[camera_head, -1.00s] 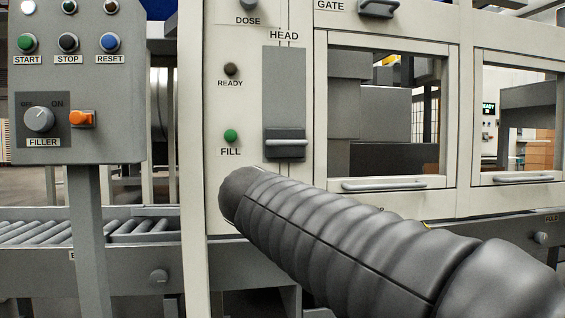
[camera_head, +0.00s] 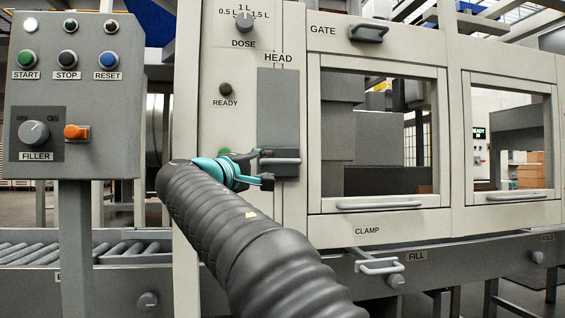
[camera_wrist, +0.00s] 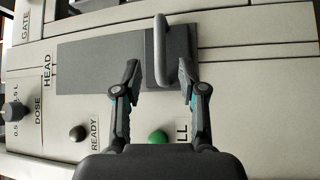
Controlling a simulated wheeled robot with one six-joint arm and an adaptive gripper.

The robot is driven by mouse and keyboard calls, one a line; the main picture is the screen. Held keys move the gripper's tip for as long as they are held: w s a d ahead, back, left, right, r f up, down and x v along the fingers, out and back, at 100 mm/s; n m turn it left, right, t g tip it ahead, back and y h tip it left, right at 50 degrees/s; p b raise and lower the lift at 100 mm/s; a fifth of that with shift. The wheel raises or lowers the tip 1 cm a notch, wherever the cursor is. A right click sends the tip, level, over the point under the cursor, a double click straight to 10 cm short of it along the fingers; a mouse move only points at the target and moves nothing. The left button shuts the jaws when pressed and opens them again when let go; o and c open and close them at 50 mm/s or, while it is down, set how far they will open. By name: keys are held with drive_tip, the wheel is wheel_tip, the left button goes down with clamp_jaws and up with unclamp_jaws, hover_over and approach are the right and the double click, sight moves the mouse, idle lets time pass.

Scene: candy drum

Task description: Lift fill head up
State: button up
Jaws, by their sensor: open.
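The fill head slide is a dark grey panel (camera_head: 278,100) labelled HEAD on the cream machine front. Its grey block with a bar handle (camera_head: 281,161) sits at the panel's lower end. My gripper (camera_head: 266,170) is at the handle, coming from the left in the head view. In the wrist view, the open fingers (camera_wrist: 158,75) stand on either side of the handle bar (camera_wrist: 160,50), whose near end reaches between the fingertips. I cannot tell whether either finger touches it. The green FILL button (camera_wrist: 157,137) shows below the fingers there; my arm mostly hides it in the head view.
The READY lamp (camera_head: 226,89) and DOSE knob (camera_head: 244,21) are on the same panel. The GATE handle (camera_head: 368,32) is at upper right, the CLAMP handle (camera_head: 379,266) lower right. A control box (camera_head: 75,95) with a FILLER switch stands left. Windowed doors are right.

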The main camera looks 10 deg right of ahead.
sight(280, 162)
drive_tip(key=x, duration=0.7)
drive_tip(key=shift+w+d+p, duration=0.15)
drive_tip(key=shift+w+p, duration=0.05)
drive_tip(key=shift+p, duration=0.15)
clamp_jaws()
